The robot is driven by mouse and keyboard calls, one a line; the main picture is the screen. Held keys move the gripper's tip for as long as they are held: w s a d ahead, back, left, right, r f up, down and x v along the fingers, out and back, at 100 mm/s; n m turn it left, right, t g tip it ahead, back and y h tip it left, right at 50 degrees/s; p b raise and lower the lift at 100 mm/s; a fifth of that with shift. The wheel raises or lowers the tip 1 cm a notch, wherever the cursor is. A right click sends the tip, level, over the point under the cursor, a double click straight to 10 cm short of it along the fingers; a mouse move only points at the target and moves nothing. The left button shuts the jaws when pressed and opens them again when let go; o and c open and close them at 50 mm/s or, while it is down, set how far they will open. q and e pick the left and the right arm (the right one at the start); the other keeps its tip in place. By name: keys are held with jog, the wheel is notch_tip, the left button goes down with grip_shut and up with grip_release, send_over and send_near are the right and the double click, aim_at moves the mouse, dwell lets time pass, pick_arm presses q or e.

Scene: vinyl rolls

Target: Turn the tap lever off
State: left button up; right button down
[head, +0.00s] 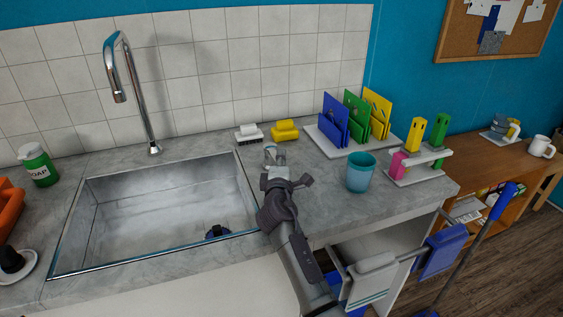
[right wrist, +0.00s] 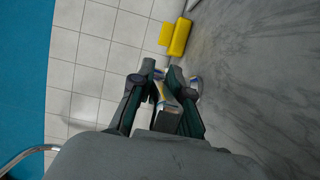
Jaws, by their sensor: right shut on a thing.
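The chrome tap (head: 134,88) stands behind the left part of the sink, its spout bent over the basin. I cannot make out a separate lever on it, and no water stream shows. A piece of the tap's bent pipe shows at the lower left of the right wrist view (right wrist: 22,157). My right gripper (head: 271,152) is over the counter just right of the sink, well away from the tap. In the right wrist view the gripper (right wrist: 162,76) is shut on a small pale thing (right wrist: 169,101), mostly hidden between the fingers. My left gripper is out of view.
A white brush (head: 248,132) and a yellow sponge (head: 285,130) lie near the tiled wall. A rack (head: 322,142) of coloured boards and a teal cup (head: 361,173) stand right. A green soap bottle (head: 38,165) stands left.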

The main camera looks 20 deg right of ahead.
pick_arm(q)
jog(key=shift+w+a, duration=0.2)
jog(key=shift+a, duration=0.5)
pick_arm(e)
jog(key=c, duration=1.1)
grip_release()
jog(key=shift+a, duration=0.15)
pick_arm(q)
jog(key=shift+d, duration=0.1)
pick_arm(e)
jog(key=shift+s+f, duration=0.1)
jog(key=shift+s, duration=0.05)
jog(key=shift+s+a, duration=0.15)
jog(key=shift+s, duration=0.2)
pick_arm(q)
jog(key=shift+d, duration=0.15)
pick_arm(e)
jog(key=v, duration=1.1)
jog(key=shift+w, duration=0.1)
